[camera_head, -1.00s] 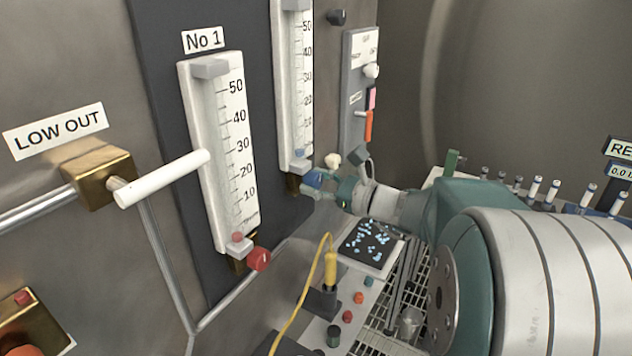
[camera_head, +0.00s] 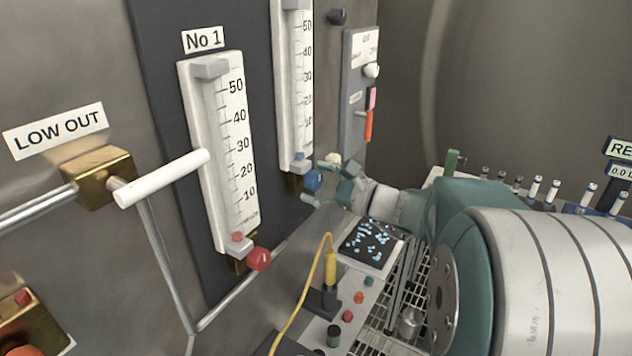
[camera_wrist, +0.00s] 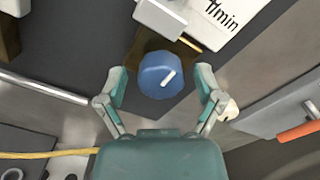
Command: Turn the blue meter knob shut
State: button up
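The blue meter knob (camera_head: 313,180) sits at the foot of the second flow meter (camera_head: 296,95), on its brass base. In the wrist view the blue knob (camera_wrist: 161,76) shows face on, with a white line pointing to the upper right. My gripper (camera_head: 318,182) is at the knob in the head view. In the wrist view my gripper (camera_wrist: 161,88) is open, with one teal finger on each side of the knob and a gap visible on both sides. The knob lies between the fingertips, and neither finger visibly touches it.
The No 1 meter (camera_head: 220,150) with its red knob (camera_head: 258,259) is to the left. A white handle (camera_head: 160,178) sticks out from the LOW OUT valve (camera_head: 97,178). A panel with an orange lever (camera_head: 369,126) is right of the knob. A yellow cable (camera_head: 303,300) rises below.

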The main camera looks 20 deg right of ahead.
jog(key=v, duration=1.2)
jog(key=shift+a, duration=0.1)
dwell(0.4)
jog(key=s+a+f+n+g+h, duration=0.1)
jog(key=s+a+f+n+g, duration=0.3)
jog(key=a, duration=0.3)
jog(key=s+a+f+n+g, duration=0.1)
jog(key=a+f+n+g, duration=0.1)
jog(key=a+n+g, duration=0.45)
jog(key=s+a+f+n+t+h, duration=0.1)
jog(key=s+a+f+n+h, duration=0.1)
jog(key=s+n+h, duration=0.6)
jog(key=n+h, duration=0.1)
jog(key=n, duration=0.3)
jog(key=shift+a+f, duration=0.35)
jog(key=shift+a, duration=0.05)
